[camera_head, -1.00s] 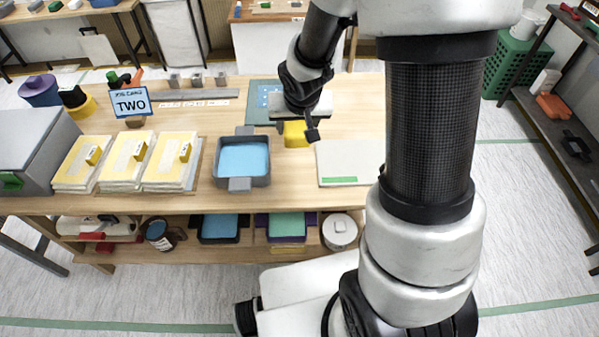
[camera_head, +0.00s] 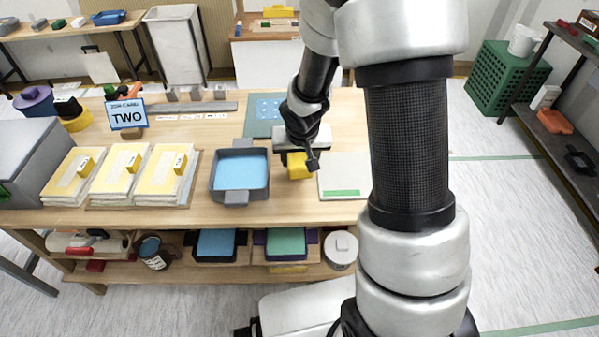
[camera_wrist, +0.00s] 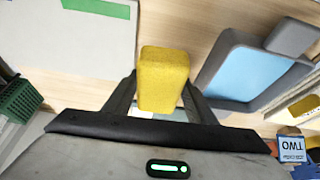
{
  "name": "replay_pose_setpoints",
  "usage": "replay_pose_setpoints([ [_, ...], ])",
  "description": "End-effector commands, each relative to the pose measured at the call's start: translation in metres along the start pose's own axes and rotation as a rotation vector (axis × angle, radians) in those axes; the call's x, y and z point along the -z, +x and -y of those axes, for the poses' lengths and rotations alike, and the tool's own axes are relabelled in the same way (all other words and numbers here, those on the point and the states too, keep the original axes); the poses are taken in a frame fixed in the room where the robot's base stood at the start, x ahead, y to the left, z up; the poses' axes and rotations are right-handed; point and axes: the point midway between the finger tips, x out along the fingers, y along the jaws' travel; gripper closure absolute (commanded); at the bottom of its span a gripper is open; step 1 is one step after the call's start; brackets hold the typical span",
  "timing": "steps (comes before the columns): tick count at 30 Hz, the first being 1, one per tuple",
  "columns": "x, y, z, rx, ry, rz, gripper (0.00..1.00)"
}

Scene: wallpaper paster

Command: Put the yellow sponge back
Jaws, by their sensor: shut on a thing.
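The yellow sponge (camera_head: 299,166) is a small block held at the end of my arm, over the table between the blue-filled tray and a pale board. My gripper (camera_wrist: 161,88) is shut on the sponge (camera_wrist: 162,75), with one dark finger on each side of it in the wrist view. In the head view my wrist hides part of the sponge and the gripper. I cannot tell whether the sponge touches the tabletop.
The grey tray (camera_head: 213,187) with blue inside stands left of the sponge. The pale board (camera_head: 345,172) with a green strip lies to the right. Yellow-topped paper stacks (camera_head: 119,173) and a "TWO" sign (camera_head: 127,114) are farther left. A teal mat (camera_head: 258,117) lies behind.

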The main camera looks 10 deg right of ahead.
Motion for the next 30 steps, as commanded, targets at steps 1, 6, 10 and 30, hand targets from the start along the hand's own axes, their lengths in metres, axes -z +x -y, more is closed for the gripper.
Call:
replay_pose_setpoints([
  [1,-0.005,0.010,0.001,0.000,-0.004,0.003,0.72],
  [6,-0.016,0.035,0.001,0.000,-0.003,0.004,0.72],
  [10,-0.017,0.039,0.000,0.000,-0.001,0.001,0.72],
  [30,-0.020,0.046,0.000,0.000,0.000,0.001,0.32],
])
